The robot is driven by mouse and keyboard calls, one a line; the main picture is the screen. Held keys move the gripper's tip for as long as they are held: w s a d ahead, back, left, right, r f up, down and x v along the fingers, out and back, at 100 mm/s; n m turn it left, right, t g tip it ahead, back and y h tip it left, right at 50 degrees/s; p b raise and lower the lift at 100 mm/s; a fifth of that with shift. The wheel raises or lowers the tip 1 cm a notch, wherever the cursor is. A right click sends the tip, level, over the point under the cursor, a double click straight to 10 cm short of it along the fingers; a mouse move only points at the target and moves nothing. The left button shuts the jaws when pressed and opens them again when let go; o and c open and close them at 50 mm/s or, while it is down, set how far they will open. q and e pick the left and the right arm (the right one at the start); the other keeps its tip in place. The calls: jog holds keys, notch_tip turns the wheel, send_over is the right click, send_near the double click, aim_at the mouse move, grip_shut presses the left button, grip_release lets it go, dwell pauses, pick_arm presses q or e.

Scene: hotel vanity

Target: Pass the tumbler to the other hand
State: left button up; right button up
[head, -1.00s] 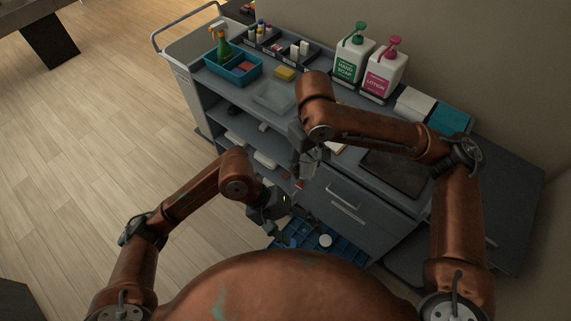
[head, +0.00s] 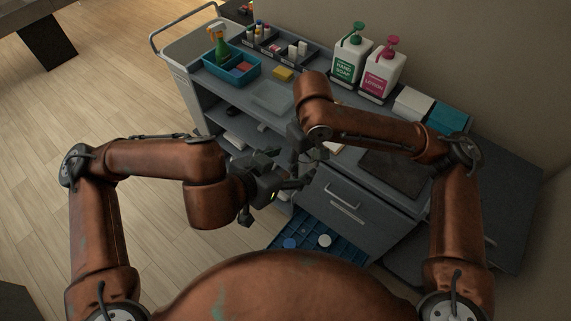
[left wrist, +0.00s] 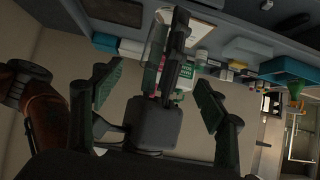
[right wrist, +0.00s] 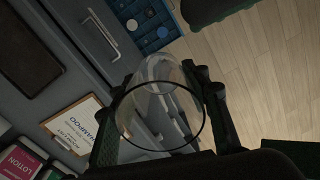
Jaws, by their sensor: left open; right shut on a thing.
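The tumbler (right wrist: 160,112) is a clear glass, seen in the right wrist view with its round rim toward the camera. My right gripper (right wrist: 166,120) is shut on it, with a finger on each side. In the head view the right gripper (head: 306,152) hangs over the cart's front edge, and the glass there is hard to make out. My left gripper (head: 289,168) is open just left of the right gripper. In the left wrist view its fingers (left wrist: 160,98) stand apart, with the right gripper between and beyond them. The left gripper holds nothing.
The grey cart (head: 335,195) carries a hand soap bottle (head: 349,60), a lotion bottle (head: 381,75), a blue bin (head: 232,65) and a dark tray (head: 394,172). A drawer with blue compartments (head: 345,250) stands open below the grippers. Floor at left is clear.

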aim_at(313, 154)
pick_arm(q)
jog(key=x, duration=0.9)
jog(key=shift+f, duration=0.15)
jog(key=shift+s+d, duration=0.15)
jog(key=c, duration=1.4)
pick_arm(e)
jog(key=o, duration=1.4)
